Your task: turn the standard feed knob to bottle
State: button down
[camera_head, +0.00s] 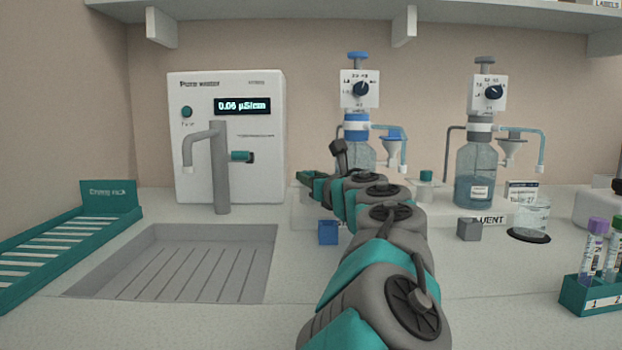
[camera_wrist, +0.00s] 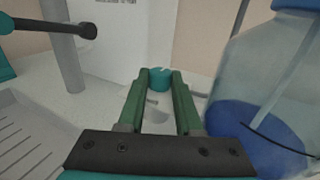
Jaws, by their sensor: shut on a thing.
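The teal standard feed knob (camera_wrist: 160,80) shows in the wrist view between the tips of my gripper's green fingers. A pale pointer mark shows on its top. My gripper (camera_wrist: 159,82) is shut on it, beside the bottle with blue liquid (camera_wrist: 245,125). In the head view my gripper (camera_head: 312,178) is left of the blue-topped bottle (camera_head: 360,151), and it hides the knob. My arm covers the lower part of that bottle and much of its base. The knob's position labels cannot be read.
A pure water unit (camera_head: 262,105) with a spout and a sink (camera_head: 180,262) are at left. A blue cube (camera_head: 328,232) sits beside my arm. The eluent bottle (camera_head: 480,185) with its own teal knob (camera_head: 426,177), a grey cube (camera_head: 469,230) and a beaker (camera_head: 531,219) are at right.

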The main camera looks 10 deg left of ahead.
jog(key=shift+r, duration=0.1)
jog(key=c, duration=0.6)
grip_release()
jog(key=shift+a+m+t+h+p, duration=0.1)
jog(key=shift+m+t+h+p, duration=0.2)
jog(key=shift+h+p, duration=0.1)
jog(key=shift+s+a+m+t+h+p, duration=0.15)
jog(key=shift+m+t+h+p, duration=0.2)
jog(key=shift+m+h, duration=0.35)
jog(key=shift+a+m+t+h+p, duration=0.1)
jog(key=shift+m+t+h+p, duration=0.15)
jog(key=shift+m+t+h, duration=0.45)
jog(key=m+h, duration=0.1)
jog(key=h, duration=0.1)
jog(key=shift+h, duration=0.3)
jog(key=shift+a+m+t+h, duration=0.15)
jog(key=shift+m+t+h, duration=0.1)
jog(key=shift+m+h, duration=0.5)
jog(key=shift+a+m+t+h, duration=0.15)
jog(key=shift+m+h, duration=0.3)
jog(key=shift+h, duration=0.6)
jog(key=shift+d+m+h, duration=0.1)
jog(key=shift+m+h, duration=0.2)
jog(key=shift+h, duration=0.2)
